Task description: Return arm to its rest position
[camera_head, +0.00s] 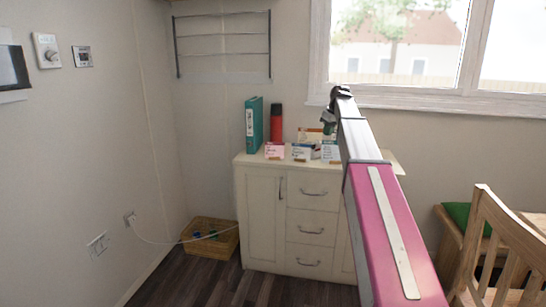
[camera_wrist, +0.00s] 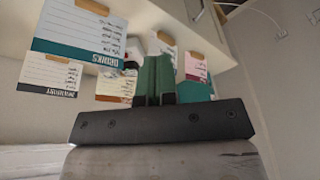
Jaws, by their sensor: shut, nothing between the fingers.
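My arm (camera_head: 380,215) reaches from the lower right of the head view out to the cabinet, its far end above the cabinet top. My gripper (camera_head: 328,128) is small there, hanging at the arm's tip in front of the window wall, close to the cards. In the wrist view my gripper (camera_wrist: 155,80) shows its green fingers together in the middle, with nothing between them. Several cards stand around and beyond the fingers, one of them a large white and teal card (camera_wrist: 80,32). I cannot tell whether the fingers touch any card.
The white cabinet (camera_head: 262,215) carries a teal binder (camera_head: 253,125), a red bottle (camera_head: 277,124) and several cards, including a pink one (camera_head: 275,151). A wicker basket (camera_head: 210,240) stands on the floor to its left. A wooden chair (camera_head: 500,245) is at the right. The floor front left is clear.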

